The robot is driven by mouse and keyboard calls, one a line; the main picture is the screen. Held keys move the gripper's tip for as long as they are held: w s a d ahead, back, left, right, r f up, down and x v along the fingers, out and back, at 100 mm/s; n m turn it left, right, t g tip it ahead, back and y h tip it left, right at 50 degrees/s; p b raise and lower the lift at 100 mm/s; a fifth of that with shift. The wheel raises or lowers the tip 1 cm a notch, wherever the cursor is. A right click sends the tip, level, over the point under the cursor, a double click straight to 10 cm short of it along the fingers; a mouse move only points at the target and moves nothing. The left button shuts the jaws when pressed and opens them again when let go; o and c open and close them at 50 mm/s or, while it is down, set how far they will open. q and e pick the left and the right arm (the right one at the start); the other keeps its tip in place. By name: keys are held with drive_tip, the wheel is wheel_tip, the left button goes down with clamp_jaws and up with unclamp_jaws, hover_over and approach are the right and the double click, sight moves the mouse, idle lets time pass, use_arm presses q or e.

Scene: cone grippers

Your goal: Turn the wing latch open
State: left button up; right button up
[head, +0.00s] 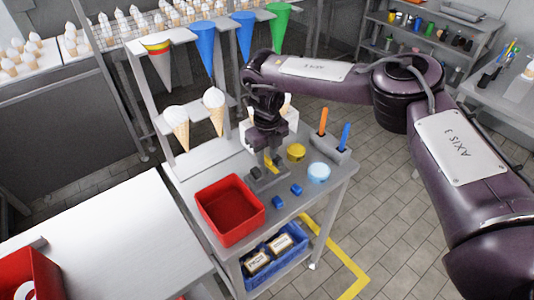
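My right arm reaches in from the right, and its gripper (266,166) points down over the workbench. Directly below it is a small yellow piece, which looks like the wing latch (272,165), on a grey base (270,181). The fingertips are at or very near the yellow piece. The gripper and wrist hide part of it, so I cannot tell whether the fingers touch it or how far it is turned. The finger gap is too small to read. My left gripper is not in view.
A red bin (218,241), blue blocks (296,190), a yellow cylinder (296,152), a pale blue round piece (318,173) and a grey holder (326,152) with orange and blue sticks crowd the benchtop (200,166). Cones hang in the rack behind. A blue crate (298,231) sits below.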

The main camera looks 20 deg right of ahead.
sight(267, 158)
drive_tip(key=shift+r+b, duration=0.3)
drive_tip(key=shift+r, duration=0.15)
wheel_tip(267, 158, up, 7)
drive_tip(key=shift+f+b, duration=0.1)
drive_tip(key=shift+b, duration=0.65)
